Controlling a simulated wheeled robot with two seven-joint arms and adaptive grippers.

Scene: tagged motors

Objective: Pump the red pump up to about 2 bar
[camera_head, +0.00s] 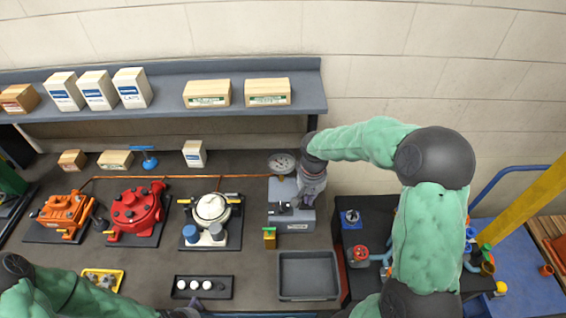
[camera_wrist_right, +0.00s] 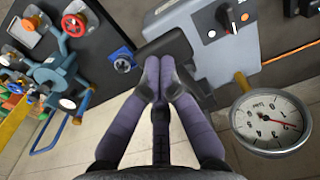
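The red pump (camera_head: 135,212) stands on a dark plate on the bench, between an orange and a white unit. A grey box with switches (camera_head: 292,217) stands at the bench's right and also shows in the wrist view (camera_wrist_right: 228,62). A round gauge (camera_head: 281,163) stands behind it; in the wrist view the gauge (camera_wrist_right: 270,122) has a red needle, its reading unclear. My right gripper (camera_head: 308,197) is over the box. In the wrist view its fingertips (camera_wrist_right: 160,62) are together against a dark grey lever (camera_wrist_right: 183,47). My left gripper (camera_head: 185,313) is at the bottom edge, mostly cut off.
The orange unit (camera_head: 65,212) and white unit (camera_head: 212,210) flank the red pump. A copper pipe (camera_head: 160,178) runs behind them. An empty grey tray (camera_head: 308,272), a black rack with white caps (camera_head: 203,286) and a yellow tray (camera_head: 102,279) lie in front. A shelf with boxes is above.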

